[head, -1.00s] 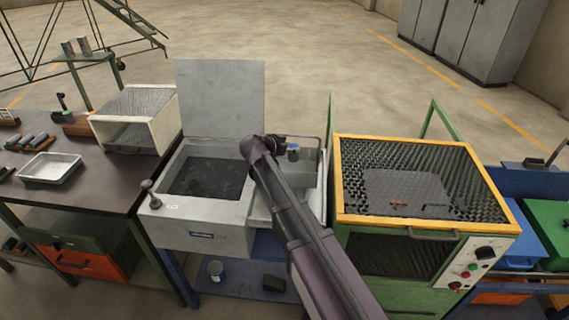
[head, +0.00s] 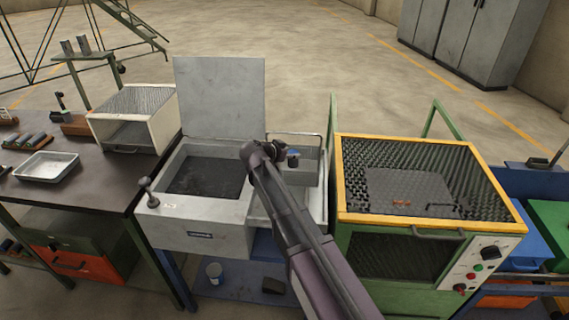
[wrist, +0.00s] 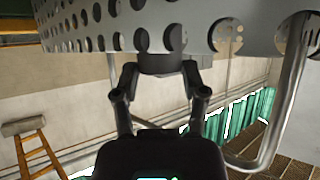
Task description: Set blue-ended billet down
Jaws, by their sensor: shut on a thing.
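The blue-ended billet (head: 293,161) shows at the end of my arm in the head view, with its blue end up. It is over the narrow bay at the right of the grey tank (head: 165,228). My gripper (head: 279,152) is shut on it. In the wrist view my gripper's two fingers (wrist: 160,76) close on a dark round billet body (wrist: 160,62). A perforated metal sheet (wrist: 120,30) crosses the top of that view, close to the billet. I cannot tell whether the billet touches the sheet. The arm hides part of the bay.
A bent metal tube (wrist: 285,100) stands close at the right in the wrist view. The tank's raised lid (head: 220,100) is behind its dark basin. A yellow-framed furnace (head: 430,225) stands right. A bench with a metal tray (head: 47,178) and other billets (head: 33,139) stands left.

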